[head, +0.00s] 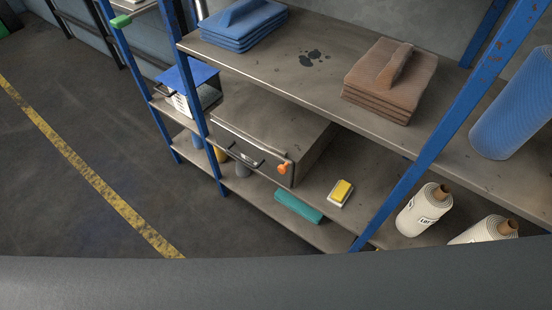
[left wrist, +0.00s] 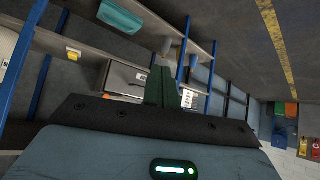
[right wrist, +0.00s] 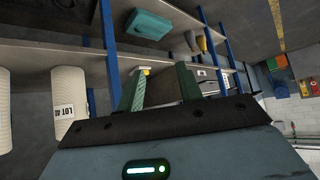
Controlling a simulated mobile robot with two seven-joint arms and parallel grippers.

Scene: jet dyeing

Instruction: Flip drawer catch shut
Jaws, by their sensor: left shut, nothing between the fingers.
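A grey metal drawer unit (head: 270,125) stands on the middle shelf in the head view, with a bar handle (head: 240,154) on its front. The drawer looks closed. An orange catch (head: 284,168) sits at the right end of the front; I cannot tell whether it is flipped shut. In the left wrist view the drawer front (left wrist: 122,80) shows sideways behind my left gripper (left wrist: 161,72), which is shut and empty, apart from the drawer. My right gripper (right wrist: 158,68) is open and empty, its fingers apart in front of the shelves. Neither gripper shows in the head view.
Blue uprights (head: 400,190) frame the shelves. Folded blue cloths (head: 243,30) and brown cloths (head: 385,90) lie on the top shelf. The floor (head: 60,190) at left is clear.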

